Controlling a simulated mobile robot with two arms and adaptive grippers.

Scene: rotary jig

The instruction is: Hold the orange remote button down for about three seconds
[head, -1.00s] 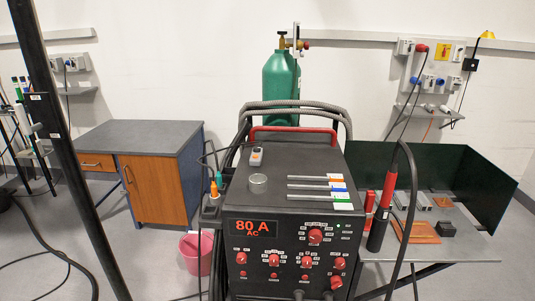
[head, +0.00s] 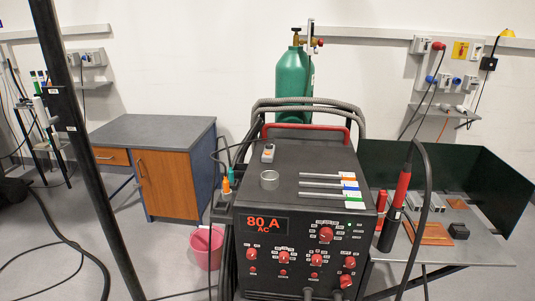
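A small grey remote (head: 268,153) with an orange patch lies on the top of a black welding machine (head: 285,193), near its back left. The patch appears to be its button, but it is too small to tell whether it is pressed. Nothing touches the remote. The machine's front display reads 80 A AC. Neither of my grippers is in view.
A clear round dish (head: 269,180) sits in front of the remote. Several rods with coloured tags (head: 349,187) lie to its right. A red handle (head: 305,127) and grey hoses (head: 310,103) rise behind. A blue-sided cabinet (head: 168,180) stands left, a pink bucket (head: 206,247) on the floor.

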